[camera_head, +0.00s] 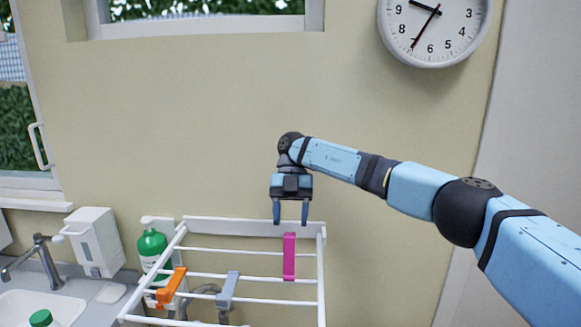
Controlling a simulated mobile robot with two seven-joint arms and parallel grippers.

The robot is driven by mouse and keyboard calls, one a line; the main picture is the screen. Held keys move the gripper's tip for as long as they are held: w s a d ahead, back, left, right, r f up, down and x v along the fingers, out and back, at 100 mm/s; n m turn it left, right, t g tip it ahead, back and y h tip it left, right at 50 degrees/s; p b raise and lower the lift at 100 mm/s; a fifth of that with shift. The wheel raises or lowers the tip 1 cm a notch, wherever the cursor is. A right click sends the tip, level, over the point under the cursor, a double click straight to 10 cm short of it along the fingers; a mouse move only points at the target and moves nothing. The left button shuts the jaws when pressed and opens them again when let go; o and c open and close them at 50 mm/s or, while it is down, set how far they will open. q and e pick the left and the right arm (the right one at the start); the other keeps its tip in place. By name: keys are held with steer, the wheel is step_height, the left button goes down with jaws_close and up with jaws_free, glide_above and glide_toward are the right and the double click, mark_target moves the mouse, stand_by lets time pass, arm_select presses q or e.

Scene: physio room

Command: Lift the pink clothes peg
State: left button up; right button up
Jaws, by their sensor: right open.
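The pink clothes peg (289,257) is upright on the white drying rack (250,301), across one of its rails, at the right part of the rack. My right gripper (290,222) points down with its two fingers apart and empty. In the picture its fingertips are just above the peg's top end; I cannot tell the exact gap in depth. My left gripper is not in view.
An orange peg (171,287) and a grey peg (228,290) sit on the rack to the left. A green bottle (151,250), a white dispenser (94,242) and a sink tap (42,258) are further left. A clock (433,28) hangs on the wall.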

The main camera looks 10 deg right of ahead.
arm_select(q)
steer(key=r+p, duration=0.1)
steer(key=p, duration=0.1)
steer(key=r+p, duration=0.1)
steer(key=p, duration=0.1)
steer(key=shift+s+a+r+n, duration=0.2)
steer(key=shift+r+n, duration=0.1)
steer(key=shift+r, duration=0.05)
arm_select(e)
step_height(320, 180, up, 15)
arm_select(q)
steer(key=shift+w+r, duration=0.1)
